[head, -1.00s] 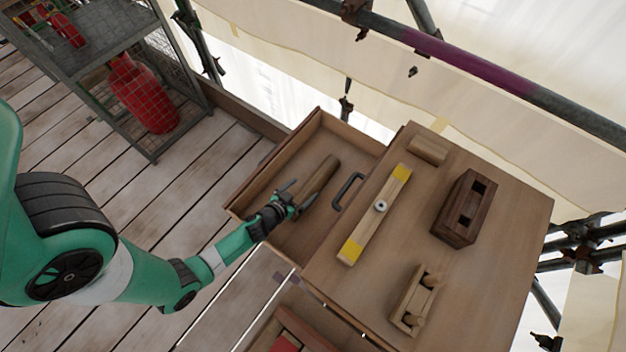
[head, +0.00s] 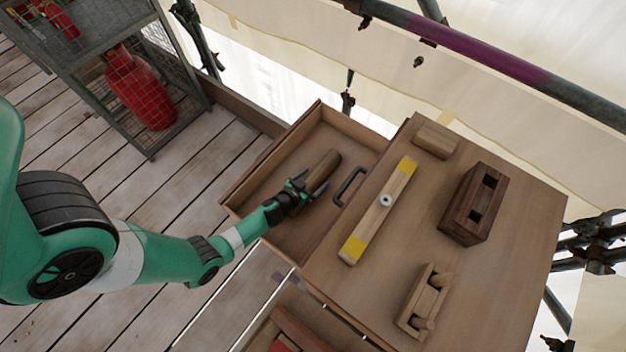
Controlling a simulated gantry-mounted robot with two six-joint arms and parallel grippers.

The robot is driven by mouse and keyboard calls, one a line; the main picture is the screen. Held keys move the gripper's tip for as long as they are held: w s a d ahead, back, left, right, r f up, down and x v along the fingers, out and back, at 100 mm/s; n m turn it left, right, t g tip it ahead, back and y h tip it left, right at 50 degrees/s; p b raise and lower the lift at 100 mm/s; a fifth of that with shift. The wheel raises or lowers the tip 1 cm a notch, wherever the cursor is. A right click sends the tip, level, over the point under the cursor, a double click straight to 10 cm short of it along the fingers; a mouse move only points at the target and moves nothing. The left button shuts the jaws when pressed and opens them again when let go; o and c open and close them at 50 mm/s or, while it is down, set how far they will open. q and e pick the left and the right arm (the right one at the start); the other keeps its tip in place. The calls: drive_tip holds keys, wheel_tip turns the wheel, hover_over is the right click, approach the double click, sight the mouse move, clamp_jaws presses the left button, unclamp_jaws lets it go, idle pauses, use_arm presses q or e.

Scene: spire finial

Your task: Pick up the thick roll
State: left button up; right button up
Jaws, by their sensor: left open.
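The thick roll (head: 322,167) is a brown cylinder lying in the open wooden drawer (head: 262,161). It lies at a slant, its far end toward the back wall of the drawer. My left gripper (head: 311,186) is in the drawer over the near end of the roll. Its fingers are open and appear to be on either side of the roll; I cannot tell whether they touch it. The near end of the roll is hidden by the gripper. My right gripper is not in view.
On the wooden top (head: 512,255) right of the drawer are a yellow-ended bar (head: 378,210), a dark slotted block (head: 473,203), a small block (head: 434,140) and a wooden holder (head: 424,300). A black handle (head: 349,186) stands close right of the gripper.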

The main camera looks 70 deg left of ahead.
use_arm(q)
clamp_jaws()
idle(0.3)
drive_tip(key=shift+r, duration=0.1)
